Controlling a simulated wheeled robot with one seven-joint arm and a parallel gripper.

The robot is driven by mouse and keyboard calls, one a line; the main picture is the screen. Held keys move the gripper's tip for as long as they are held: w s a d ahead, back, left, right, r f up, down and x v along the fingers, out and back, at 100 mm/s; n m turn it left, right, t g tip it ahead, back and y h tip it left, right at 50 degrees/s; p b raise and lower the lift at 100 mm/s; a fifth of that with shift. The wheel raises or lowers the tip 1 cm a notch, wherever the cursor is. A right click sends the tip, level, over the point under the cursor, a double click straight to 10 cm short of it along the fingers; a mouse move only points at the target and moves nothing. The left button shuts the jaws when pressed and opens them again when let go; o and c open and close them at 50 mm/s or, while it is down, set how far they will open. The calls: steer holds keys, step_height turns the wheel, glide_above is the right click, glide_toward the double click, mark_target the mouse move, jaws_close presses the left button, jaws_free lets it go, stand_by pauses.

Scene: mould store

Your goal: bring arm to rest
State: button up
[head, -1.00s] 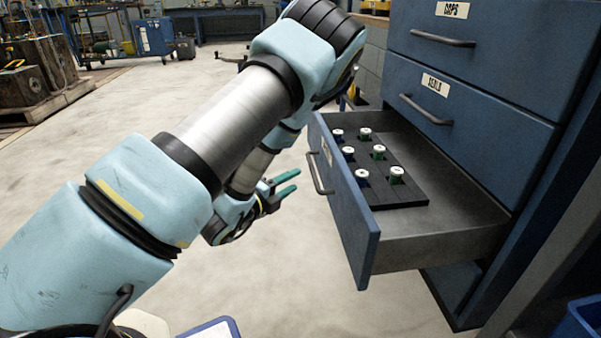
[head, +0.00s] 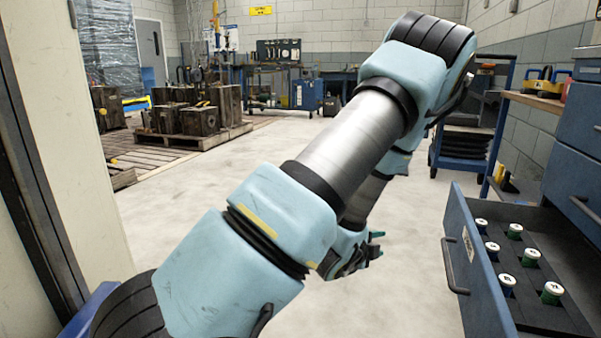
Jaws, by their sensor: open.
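My arm crosses the middle of the head view, bent at a high elbow and folded back down. My gripper (head: 375,246) hangs low behind the forearm, partly hidden by it. Its green-tipped fingers are apart and nothing shows between them. It is left of the open drawer (head: 470,262) and clear of it.
The drawer holds a black rack with several white-capped pieces, among them a green one (head: 551,292). A blue cart (head: 462,150) stands behind my arm. Pallets with dark mould blocks (head: 200,120) are at the back left. The floor (head: 410,215) between is bare.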

steer(key=a+r+n+g+y+p, duration=0.1)
steer(key=a+r+n+y, duration=0.1)
steer(key=a+n, duration=0.35)
steer(key=w+a+r+n+g+y+p, duration=0.1)
steer(key=a+r+n+y, duration=0.1)
steer(key=a+n+y, duration=0.3)
steer(key=a+r+n+g+p, duration=0.1)
steer(key=a+r+n, duration=0.2)
steer(key=a, duration=0.4)
steer(key=s+a+r+n+g+y+p, duration=0.2)
steer(key=s+a+r+n+g, duration=0.3)
steer(key=s+a+r+n, duration=0.45)
steer(key=s+r+p, duration=0.3)
steer(key=r+p, duration=3.3)
steer(key=p, duration=0.2)
steer(key=shift+a+r, duration=0.2)
steer(key=shift+r, duration=0.05)
steer(key=shift+s, duration=0.1)
stand_by(1.2)
